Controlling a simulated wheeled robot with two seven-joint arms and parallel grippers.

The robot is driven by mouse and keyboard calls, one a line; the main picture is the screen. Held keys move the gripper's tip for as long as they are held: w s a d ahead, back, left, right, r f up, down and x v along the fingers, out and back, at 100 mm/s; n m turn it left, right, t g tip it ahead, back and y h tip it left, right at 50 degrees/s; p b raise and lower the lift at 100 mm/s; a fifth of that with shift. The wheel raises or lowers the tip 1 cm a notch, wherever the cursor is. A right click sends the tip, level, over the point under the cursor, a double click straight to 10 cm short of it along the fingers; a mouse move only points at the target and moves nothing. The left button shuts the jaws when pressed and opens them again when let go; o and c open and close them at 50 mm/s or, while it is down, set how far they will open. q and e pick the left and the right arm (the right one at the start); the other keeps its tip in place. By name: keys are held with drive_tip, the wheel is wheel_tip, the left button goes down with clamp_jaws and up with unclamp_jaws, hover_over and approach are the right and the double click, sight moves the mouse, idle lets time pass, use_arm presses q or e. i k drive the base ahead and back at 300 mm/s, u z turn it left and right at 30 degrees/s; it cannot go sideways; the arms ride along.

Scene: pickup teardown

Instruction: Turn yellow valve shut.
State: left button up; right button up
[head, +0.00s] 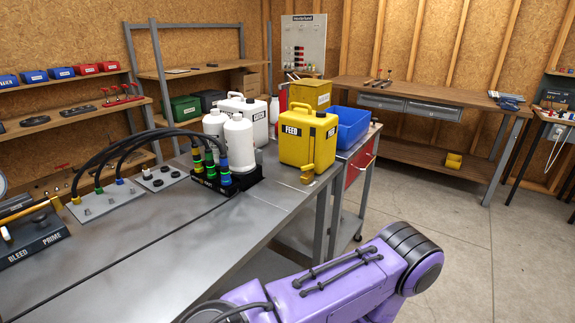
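A yellow jug marked FEED (309,138) stands upright at the far right end of the metal bench (150,255). A purple arm of mine crosses the bottom right. Neither gripper shows.
Black hoses run from a metal plate (95,203) to a coupling block (225,187) with coloured connectors, beside white bottles (239,145). A blue bin (350,127) and another yellow container (310,94) stand behind the jug. The bench's front half is clear; open floor lies right.

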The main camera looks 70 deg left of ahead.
sight(307, 168)
drive_tip(key=u, duration=0.05)
drive_tip(key=k, duration=0.1)
drive_tip(key=u, duration=1.1)
